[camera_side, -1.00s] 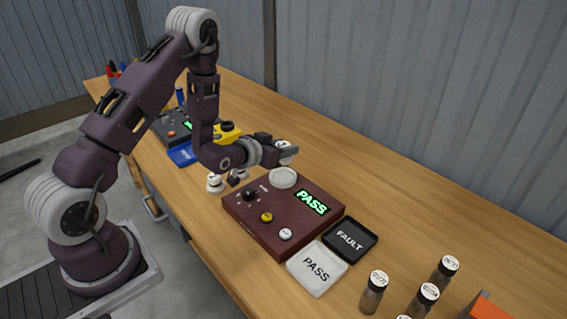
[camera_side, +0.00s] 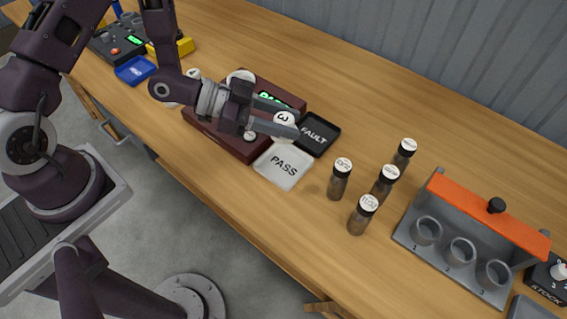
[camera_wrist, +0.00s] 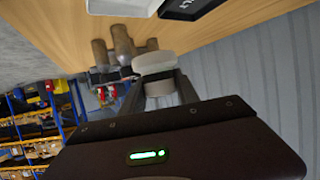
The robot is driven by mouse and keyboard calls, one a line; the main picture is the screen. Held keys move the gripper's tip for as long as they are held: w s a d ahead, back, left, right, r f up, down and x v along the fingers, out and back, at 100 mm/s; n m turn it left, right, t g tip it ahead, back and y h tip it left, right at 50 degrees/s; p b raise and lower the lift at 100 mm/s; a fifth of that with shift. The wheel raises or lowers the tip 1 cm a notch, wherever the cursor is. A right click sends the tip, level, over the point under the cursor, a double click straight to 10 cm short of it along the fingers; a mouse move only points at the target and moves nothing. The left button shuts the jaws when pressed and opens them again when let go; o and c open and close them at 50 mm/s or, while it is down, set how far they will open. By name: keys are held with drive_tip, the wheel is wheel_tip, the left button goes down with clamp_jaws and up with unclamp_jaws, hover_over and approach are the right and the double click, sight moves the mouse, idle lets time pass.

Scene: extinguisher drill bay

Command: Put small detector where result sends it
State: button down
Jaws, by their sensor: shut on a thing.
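A small white detector (camera_side: 284,119) marked 3 is between the fingers of my gripper (camera_side: 287,126), which is shut on it. In the side view, they appear over the near edges of the two trays, above the table. The white PASS tray (camera_side: 283,168) lies in front of the maroon tester (camera_side: 210,130), and the black FAULT tray (camera_side: 322,136) is beside it. The tester's green display (camera_side: 270,98) is mostly hidden by my gripper. The wrist view shows the detector (camera_wrist: 153,62) at my fingertips, with the PASS tray (camera_wrist: 122,5) and FAULT tray (camera_wrist: 190,8) at the top edge.
Several capped bottles (camera_side: 340,180) stand right of the trays. Farther right is a grey rack (camera_side: 455,245) with an orange top and numbered cups. A dark device (camera_side: 118,42) and a blue tray (camera_side: 136,70) are at the far left. The back of the table is clear.

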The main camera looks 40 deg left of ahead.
drive_tip(key=f, duration=1)
drive_tip(key=shift+s+d, duration=0.3)
drive_tip(key=shift+s, duration=0.1)
drive_tip(key=shift+f, duration=0.1)
drive_tip(key=c, duration=0.9)
unclamp_jaws()
